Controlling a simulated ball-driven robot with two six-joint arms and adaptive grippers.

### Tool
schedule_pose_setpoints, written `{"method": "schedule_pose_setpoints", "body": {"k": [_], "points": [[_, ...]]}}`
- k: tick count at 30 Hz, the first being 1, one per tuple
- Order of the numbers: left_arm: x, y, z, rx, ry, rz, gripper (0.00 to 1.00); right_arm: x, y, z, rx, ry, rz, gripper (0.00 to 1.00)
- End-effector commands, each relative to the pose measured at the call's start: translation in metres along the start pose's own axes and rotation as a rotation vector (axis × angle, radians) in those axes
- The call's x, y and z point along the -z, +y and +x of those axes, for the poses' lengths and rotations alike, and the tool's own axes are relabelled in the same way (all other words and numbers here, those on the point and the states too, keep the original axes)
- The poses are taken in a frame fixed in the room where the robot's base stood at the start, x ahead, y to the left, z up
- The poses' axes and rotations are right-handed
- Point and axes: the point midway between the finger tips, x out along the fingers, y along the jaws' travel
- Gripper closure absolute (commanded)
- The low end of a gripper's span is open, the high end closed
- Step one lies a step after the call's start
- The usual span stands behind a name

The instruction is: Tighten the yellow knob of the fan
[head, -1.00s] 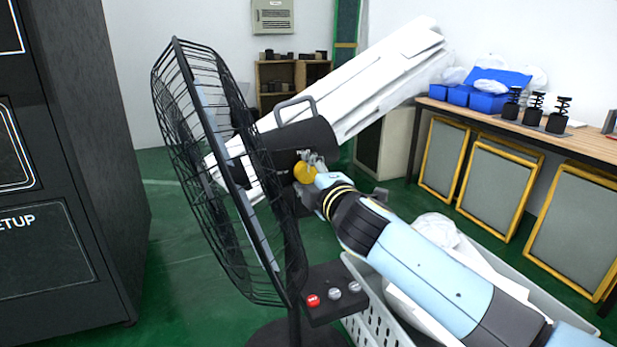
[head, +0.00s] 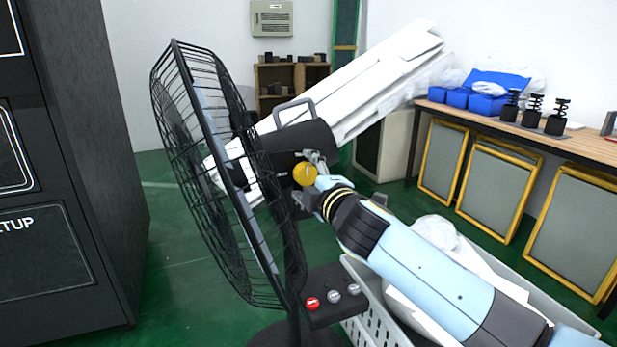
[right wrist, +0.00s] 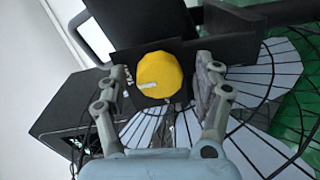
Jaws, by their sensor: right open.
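The black fan (head: 215,170) stands in the middle of the head view, its wire cage facing left. The yellow knob (head: 305,174) is on the side of the fan's motor housing (head: 300,140). My right gripper (head: 312,178) comes in from the right and is at the knob. In the right wrist view the round yellow knob (right wrist: 160,74) lies between the two spread fingers of my right gripper (right wrist: 160,85). The gripper is open, with a gap showing on both sides of the knob. My left gripper is not in view.
Red and grey buttons (head: 333,297) sit on the fan's base panel. A grey crate (head: 365,318) with white bags stands at the lower right. A dark cabinet (head: 70,180) is at left. A wooden table (head: 530,135) with blue boxes and springs stands at right.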

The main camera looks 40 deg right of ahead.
Motion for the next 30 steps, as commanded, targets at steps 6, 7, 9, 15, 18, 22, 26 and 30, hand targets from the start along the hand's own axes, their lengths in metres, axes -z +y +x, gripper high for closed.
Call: {"method": "schedule_pose_setpoints", "body": {"k": [6, 7, 9, 15, 18, 22, 26, 30], "points": [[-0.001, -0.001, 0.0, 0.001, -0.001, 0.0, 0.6, 0.0, 0.0, -0.007, 0.0, 0.001, -0.001, 0.32], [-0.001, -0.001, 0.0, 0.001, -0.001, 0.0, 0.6, 0.0, -0.001, -0.011, 0.0, 0.001, -0.001, 0.32], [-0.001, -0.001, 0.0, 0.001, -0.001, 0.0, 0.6, 0.0, -0.001, -0.022, 0.001, 0.001, -0.001, 0.32], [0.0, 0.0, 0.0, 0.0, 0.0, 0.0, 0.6, 0.0, -0.001, -0.068, 0.003, 0.0, 0.0, 0.32], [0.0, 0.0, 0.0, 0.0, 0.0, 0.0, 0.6, 0.0, -0.001, -0.089, 0.003, 0.0, -0.001, 0.32], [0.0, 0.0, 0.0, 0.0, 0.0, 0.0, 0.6, 0.0, -0.001, -0.108, 0.002, 0.0, -0.001, 0.32], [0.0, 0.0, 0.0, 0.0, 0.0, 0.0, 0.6, 0.0, -0.001, -0.118, 0.001, -0.001, 0.0, 0.32], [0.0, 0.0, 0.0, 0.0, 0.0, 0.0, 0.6, 0.0, 0.0, -0.12, 0.0, 0.0, 0.0, 0.32]]}}
